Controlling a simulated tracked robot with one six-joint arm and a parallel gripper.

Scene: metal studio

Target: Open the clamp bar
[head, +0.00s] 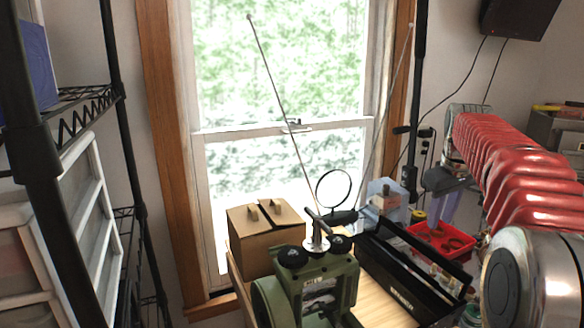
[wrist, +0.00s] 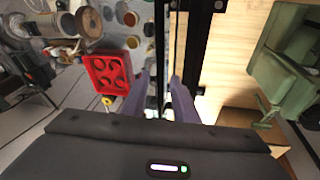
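A black tool (head: 400,297) with pale lettering stands beside a light wooden board in the head view. I take its long black upper bar (head: 428,252) to be the clamp bar. It sits above the tool's body with a gap showing between them. In the wrist view, a thin black bar (wrist: 160,45) runs away from me between the fingertips, with a wider black part just right of it. My gripper (head: 441,222) points down behind the tool, its purple-grey fingers apart. It is open in the wrist view (wrist: 162,78); I cannot tell whether either finger touches the bar.
A red tray with round holes (wrist: 110,73) lies left of my fingers, among jars and small containers. A green machine (head: 312,290) with a T-handle stands left of the tool. A cardboard box (head: 262,245) and a round magnifier (head: 333,173) are near the window.

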